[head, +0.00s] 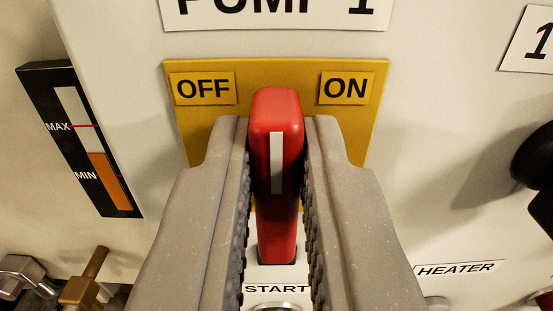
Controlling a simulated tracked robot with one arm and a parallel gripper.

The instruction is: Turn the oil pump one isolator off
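The oil pump isolator is a red handle (275,105) with a white stripe, in front of a yellow plate (280,72) in the middle of the head view. It stands upright, with its top between the OFF label (203,89) on the left and the ON label (346,88) on the right. My gripper (276,150) has one grey finger on each side of the handle. The pads appear to touch it near the fingertips, with no clear gap there. The handle's pivot and part of the yellow plate are hidden. A sign above reads PUMP 1, cut off at the top.
A level gauge (80,140) marked MAX and MIN is at the left. Brass and metal fittings (85,288) are at lower left. A START label (275,288) sits below the handle, above a partly seen button. A HEATER label (455,269) and black knobs (535,165) are at the right.

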